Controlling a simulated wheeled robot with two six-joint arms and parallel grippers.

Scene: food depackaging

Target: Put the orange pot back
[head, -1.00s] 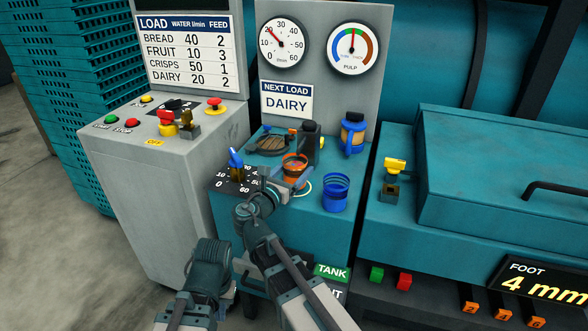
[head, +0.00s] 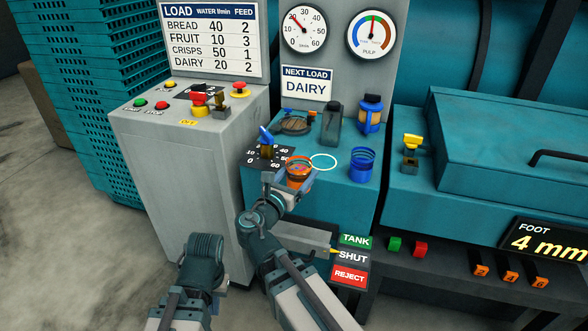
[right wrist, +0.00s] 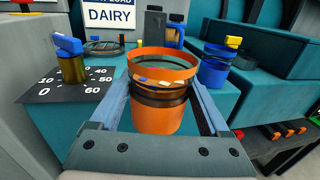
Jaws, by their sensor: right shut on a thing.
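My right gripper (head: 292,186) is shut on the orange pot (head: 299,172), near the front edge of the teal counter. In the right wrist view the orange pot (right wrist: 163,112) stands upright between the two fingers, with dark bands and small pale and orange bits inside its rim. Whether its base touches the counter is hidden. An empty pale ring (head: 323,162) is marked on the counter, behind and to the right of the pot.
A blue pot (head: 362,165) stands right of the ring. A dark bottle (head: 332,124), a round strainer (head: 296,122) and a blue-and-amber container (head: 371,114) stand behind. A blue-handled dial (head: 266,141) is close left of the held pot.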

